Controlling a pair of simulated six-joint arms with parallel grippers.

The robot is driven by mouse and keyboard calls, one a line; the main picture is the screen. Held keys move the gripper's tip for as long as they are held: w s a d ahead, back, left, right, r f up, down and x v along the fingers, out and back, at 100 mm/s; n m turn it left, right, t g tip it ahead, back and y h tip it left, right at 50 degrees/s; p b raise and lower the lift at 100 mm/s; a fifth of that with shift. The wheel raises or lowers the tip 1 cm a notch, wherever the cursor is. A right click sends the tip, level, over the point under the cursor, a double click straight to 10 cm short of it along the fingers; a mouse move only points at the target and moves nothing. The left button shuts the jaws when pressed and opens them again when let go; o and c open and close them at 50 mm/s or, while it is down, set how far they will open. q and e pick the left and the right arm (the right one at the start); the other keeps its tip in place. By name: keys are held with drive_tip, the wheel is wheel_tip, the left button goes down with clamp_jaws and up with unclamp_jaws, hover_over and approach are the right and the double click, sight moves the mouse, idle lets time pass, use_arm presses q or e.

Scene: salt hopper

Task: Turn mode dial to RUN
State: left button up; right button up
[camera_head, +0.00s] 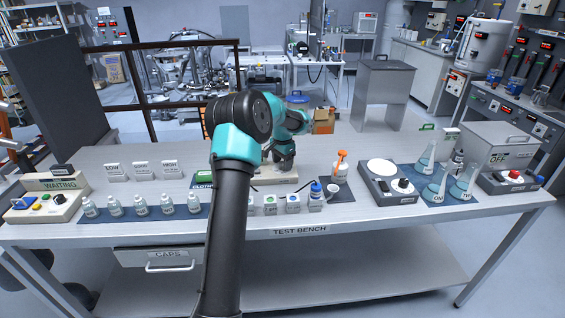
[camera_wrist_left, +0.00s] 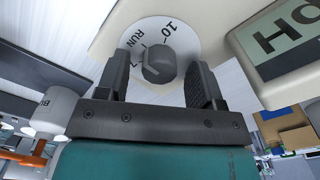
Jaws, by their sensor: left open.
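The mode dial (camera_wrist_left: 160,64) is a dark round knob on a white disc in the left wrist view. The disc (camera_wrist_left: 190,40) carries the words RUN and 10; which mark the knob points at is hard to tell. My left gripper (camera_head: 282,164) reaches down to a beige device (camera_head: 262,178) at the middle of the test bench. In the wrist view its two dark fingers stand open on either side of the knob, with visible gaps. In the head view the arm and gripper hide the dial. My right gripper is not in view.
A sign starting "HO" (camera_wrist_left: 290,35) sits close right of the dial. An orange-topped bottle (camera_head: 341,165) and a scale-like device (camera_head: 388,185) stand to the right on the bench. Several small bottles (camera_head: 140,206) line a blue mat at left. Small labelled blocks (camera_head: 270,205) stand in front.

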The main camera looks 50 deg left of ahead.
sight(282, 163)
use_arm(q)
wheel_tip(282, 163, up, 17)
drive_tip(key=shift+r, duration=0.2)
idle(0.7)
